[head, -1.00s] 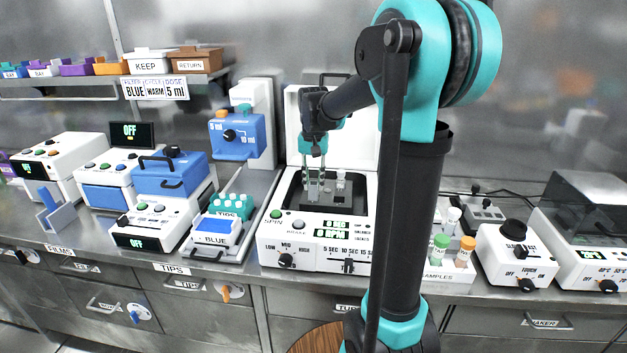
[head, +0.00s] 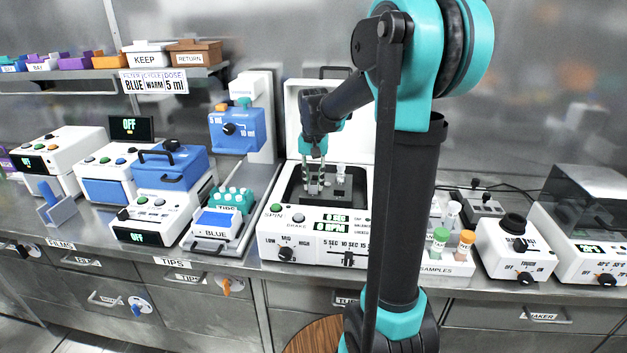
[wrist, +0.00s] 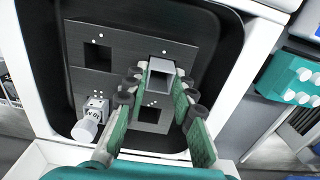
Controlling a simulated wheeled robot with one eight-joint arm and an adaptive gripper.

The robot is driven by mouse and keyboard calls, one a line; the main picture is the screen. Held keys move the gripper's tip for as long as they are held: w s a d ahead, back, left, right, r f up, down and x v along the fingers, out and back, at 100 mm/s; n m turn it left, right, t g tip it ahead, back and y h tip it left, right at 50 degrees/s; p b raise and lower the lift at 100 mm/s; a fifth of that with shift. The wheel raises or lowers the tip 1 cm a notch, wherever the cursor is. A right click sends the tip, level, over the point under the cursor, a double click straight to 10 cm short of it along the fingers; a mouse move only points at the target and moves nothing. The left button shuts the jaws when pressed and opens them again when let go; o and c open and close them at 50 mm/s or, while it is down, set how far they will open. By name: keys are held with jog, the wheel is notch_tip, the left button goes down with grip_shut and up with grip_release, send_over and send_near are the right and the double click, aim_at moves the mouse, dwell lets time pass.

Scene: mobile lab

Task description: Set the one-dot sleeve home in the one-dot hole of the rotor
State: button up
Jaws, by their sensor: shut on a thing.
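The dark rotor (wrist: 122,78) lies inside the open white spin machine and has several square holes. My gripper (wrist: 160,78) is over the rotor, its green-padded fingers shut on a small grey square sleeve (wrist: 160,66). The sleeve is at the rotor's upper right in the wrist view, and it hides the hole area beneath it. I cannot tell how deep it sits or read its dots. An empty hole (wrist: 97,57) is to its left, and another hole (wrist: 149,115), marked with three dots, is below. In the head view my gripper (head: 314,188) reaches down into the machine's bowl.
A holder with a white-capped tube (wrist: 88,122) stands in the rotor's lower left. The machine's pale rim (wrist: 232,75) surrounds the bowl closely. A teal tip rack (head: 232,199) is left of the machine, and a sample rack (head: 445,266) is to its right.

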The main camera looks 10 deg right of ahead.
jog(key=shift+f, duration=0.4)
jog(key=o, duration=1)
notch_tip(320, 180, up, 12)
